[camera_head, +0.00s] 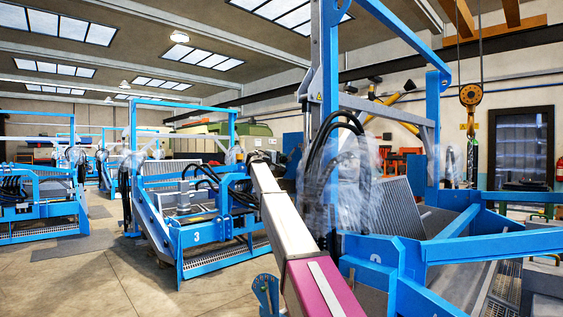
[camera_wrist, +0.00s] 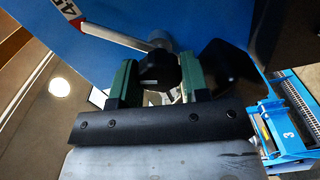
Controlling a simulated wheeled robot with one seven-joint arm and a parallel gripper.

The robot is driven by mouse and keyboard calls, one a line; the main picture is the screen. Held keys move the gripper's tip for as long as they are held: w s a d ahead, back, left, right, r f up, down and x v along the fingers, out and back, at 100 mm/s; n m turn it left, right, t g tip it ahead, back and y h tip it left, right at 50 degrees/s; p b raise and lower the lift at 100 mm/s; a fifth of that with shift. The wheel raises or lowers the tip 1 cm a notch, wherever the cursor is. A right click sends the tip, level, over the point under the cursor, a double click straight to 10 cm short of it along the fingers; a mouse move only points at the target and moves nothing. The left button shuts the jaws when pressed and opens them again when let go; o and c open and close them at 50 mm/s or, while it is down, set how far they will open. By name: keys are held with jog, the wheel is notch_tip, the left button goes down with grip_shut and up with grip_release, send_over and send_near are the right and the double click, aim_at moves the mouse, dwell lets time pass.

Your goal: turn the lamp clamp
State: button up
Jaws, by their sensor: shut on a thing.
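In the wrist view, a black lobed knob (camera_wrist: 158,70), which I take to be the lamp clamp, sits between the two green fingers of my gripper (camera_wrist: 159,77). The fingers are shut on it, one on each side. A grey round stem (camera_wrist: 161,41) and a pale metal rod (camera_wrist: 112,36) show just beyond the knob, in front of a blue panel (camera_wrist: 120,18). In the head view my arm reaches forward from the bottom. Its far end is small and dark there, and the clamp cannot be made out.
A second black shape (camera_wrist: 229,65) lies close to the right finger. In the head view, a blue machine frame (camera_head: 205,235) marked 3 stands past my arm, and a larger blue frame (camera_head: 445,130) with plastic-wrapped parts is close on the right. Open floor (camera_head: 100,275) lies at left.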

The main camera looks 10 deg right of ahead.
jog(key=n, duration=0.4)
jog(key=shift+n, duration=0.3)
jog(key=n, duration=0.4)
jog(key=shift+f, duration=0.1)
dwell(0.4)
jog(key=o, duration=0.7)
jog(key=shift+c, duration=0.2)
jog(key=shift+s+a, duration=0.1)
jog(key=v, duration=1)
jog(key=shift+s+a, duration=0.15)
jog(key=shift+a, duration=0.05)
